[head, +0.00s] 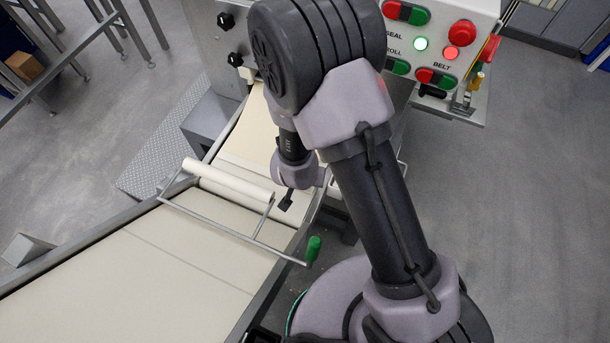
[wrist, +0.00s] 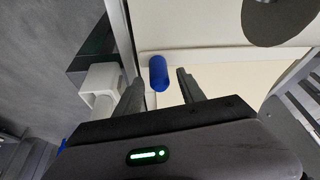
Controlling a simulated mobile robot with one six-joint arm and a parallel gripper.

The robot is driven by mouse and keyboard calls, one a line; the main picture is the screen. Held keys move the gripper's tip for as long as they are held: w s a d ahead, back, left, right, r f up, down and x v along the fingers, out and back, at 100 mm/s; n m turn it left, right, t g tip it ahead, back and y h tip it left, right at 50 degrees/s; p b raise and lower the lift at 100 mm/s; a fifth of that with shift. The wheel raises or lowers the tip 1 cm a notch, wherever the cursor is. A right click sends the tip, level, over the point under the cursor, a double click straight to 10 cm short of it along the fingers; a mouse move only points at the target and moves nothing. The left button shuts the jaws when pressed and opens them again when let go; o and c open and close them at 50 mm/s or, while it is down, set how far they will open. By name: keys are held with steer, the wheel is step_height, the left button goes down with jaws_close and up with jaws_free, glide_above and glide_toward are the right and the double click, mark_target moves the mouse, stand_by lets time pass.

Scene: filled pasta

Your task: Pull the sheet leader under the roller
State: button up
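The cream sheet (head: 252,135) lies on the belt above the roller in the head view; a pale band, apparently sheet (wrist: 222,74), shows in the wrist view. The white roller (head: 230,182) spans the belt in a metal frame with a green handle (head: 313,249). A blue cylindrical piece (wrist: 158,73), perhaps the leader's grip, lies between the fingertips of my gripper (wrist: 160,78). The fingers are open, with a gap on each side of it. In the head view my gripper (head: 286,201) points down beside the roller's right end, and the blue piece is not visible.
The cream conveyor belt (head: 150,270) runs to the lower left between metal rails. A control panel (head: 440,40) with red and green buttons stands at the upper right. A white square-ended part (wrist: 98,86) stands left of my fingers. Floor at right is clear.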

steer(key=p+v, duration=1)
steer(key=v, duration=0.7)
steer(key=shift+s+r, duration=0.15)
steer(key=shift+r, duration=0.05)
steer(key=shift+a, duration=0.1)
